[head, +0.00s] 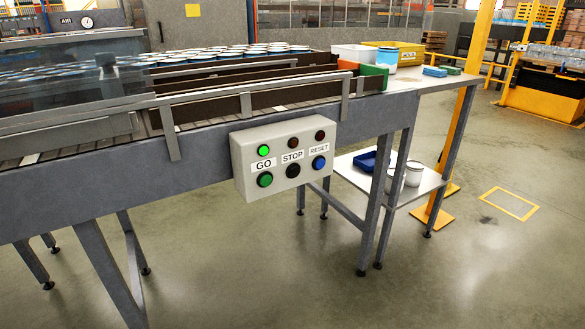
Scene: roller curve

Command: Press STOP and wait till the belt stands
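A light grey control box (284,155) is fixed to the front side of the conveyor (90,173). Its STOP button (293,171) is dark and sits in the middle of the lower row, under the STOP label. The green GO button (265,180) is to its left and the blue RESET button (319,162) to its right. The lamp above GO (263,150) glows green; the lamps above STOP (293,143) and RESET (320,135) are dark. Several cans with blue sides (220,54) stand on the belt. Neither of my grippers is in view.
A side table (440,82) at the conveyor's right end holds a white bin (356,52), a yellow bin (402,52) and small blue and green items. A lower shelf (405,193) holds a blue tray (371,162). A yellow post (463,120) stands behind. Floor before the box is clear.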

